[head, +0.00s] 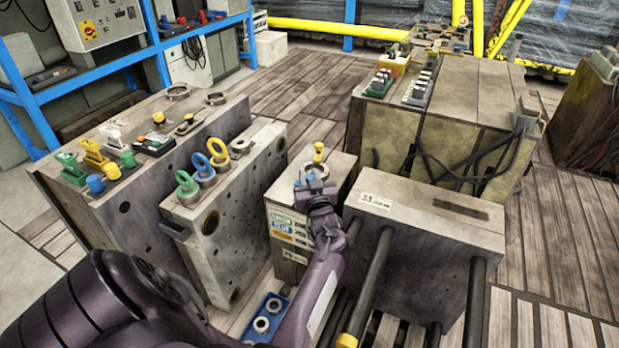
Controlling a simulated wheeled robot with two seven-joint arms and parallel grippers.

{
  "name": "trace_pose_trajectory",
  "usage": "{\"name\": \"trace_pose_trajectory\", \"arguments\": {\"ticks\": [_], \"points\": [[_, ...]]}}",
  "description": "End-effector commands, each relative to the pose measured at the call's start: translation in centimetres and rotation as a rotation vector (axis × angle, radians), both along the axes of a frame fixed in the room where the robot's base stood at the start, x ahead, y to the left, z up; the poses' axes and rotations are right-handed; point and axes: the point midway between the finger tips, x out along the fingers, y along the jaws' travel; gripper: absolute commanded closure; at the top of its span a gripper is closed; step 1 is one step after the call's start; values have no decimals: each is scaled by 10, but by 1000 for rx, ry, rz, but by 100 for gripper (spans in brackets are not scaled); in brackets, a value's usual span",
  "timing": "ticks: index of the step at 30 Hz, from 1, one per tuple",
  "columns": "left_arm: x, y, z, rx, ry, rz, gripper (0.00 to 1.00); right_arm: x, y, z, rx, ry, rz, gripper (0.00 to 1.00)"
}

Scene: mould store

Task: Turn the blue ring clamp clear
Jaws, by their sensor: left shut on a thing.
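My left gripper (314,183) is over the top of a small labelled mould block (340,165) in the middle. It is shut on a blue part (306,176), of which only a little shows. The gripper hides the rest, so I cannot tell its full shape or how far it is turned. A blue ring (201,162) stands upright on the narrow mould to the left, between a green ring (186,183) and a yellow ring (218,150). My right gripper is out of view.
A yellow knob (318,150) stands just behind my left gripper. A mould half with dark guide rods (430,210) is close on the right. A blue tray with metal rings (266,318) lies low in front. Slatted floor (560,235) is clear at right.

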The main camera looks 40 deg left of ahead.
Motion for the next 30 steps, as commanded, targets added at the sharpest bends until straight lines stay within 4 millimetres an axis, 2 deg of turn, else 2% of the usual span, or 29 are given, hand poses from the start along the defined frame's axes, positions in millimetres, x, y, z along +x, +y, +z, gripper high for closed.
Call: {"name": "trace_pose_trajectory", "arguments": {"ticks": [2, 3, 7, 8, 16, 20, 23, 30], "points": [[1, 0, 1, 0, -3, -1, 99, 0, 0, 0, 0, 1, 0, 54], [1, 0, 1, 0, -3, -1, 75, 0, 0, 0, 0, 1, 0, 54], [1, 0, 1, 1, -2, -2, 58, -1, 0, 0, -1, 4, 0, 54], [0, 0, 1, 1, -2, -2, 56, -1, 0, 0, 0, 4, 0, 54], [0, 0, 2, 0, -1, -1, 56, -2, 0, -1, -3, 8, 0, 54], [0, 0, 13, 1, -3, -1, 56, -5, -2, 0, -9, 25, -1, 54], [0, 0, 31, 1, -4, -1, 56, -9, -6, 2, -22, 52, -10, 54], [0, 0, 91, 2, -6, -1, 56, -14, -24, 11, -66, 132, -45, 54]]}}
